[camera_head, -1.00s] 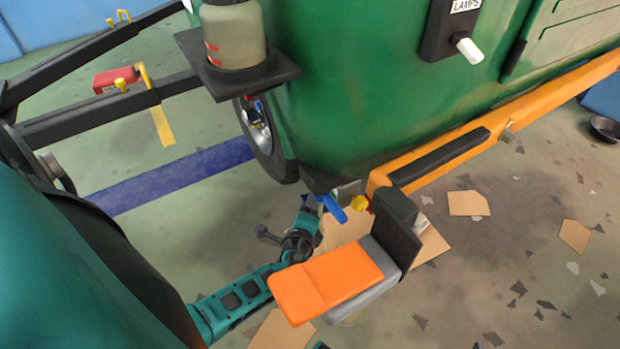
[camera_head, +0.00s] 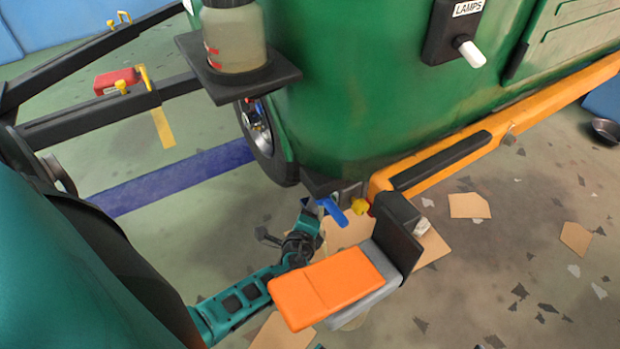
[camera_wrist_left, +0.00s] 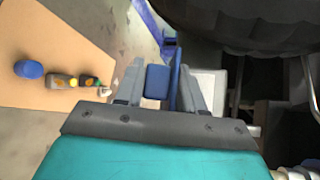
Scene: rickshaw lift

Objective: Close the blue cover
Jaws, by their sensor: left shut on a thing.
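In the left wrist view, the gripper's grey fingers (camera_wrist_left: 160,85) are shut on the blue cover (camera_wrist_left: 157,82), and a thin blue strip stands beside the block. The fingertips are partly hidden in the head view. My right gripper is not in view.
An orange and grey step (camera_head: 330,285) with a black upright plate is just right of my left wrist. A black wheel (camera_head: 265,140) and the green body (camera_head: 370,90) are above. An orange side rail (camera_head: 520,115) runs right. Cardboard pieces (camera_head: 470,205) lie on the floor.

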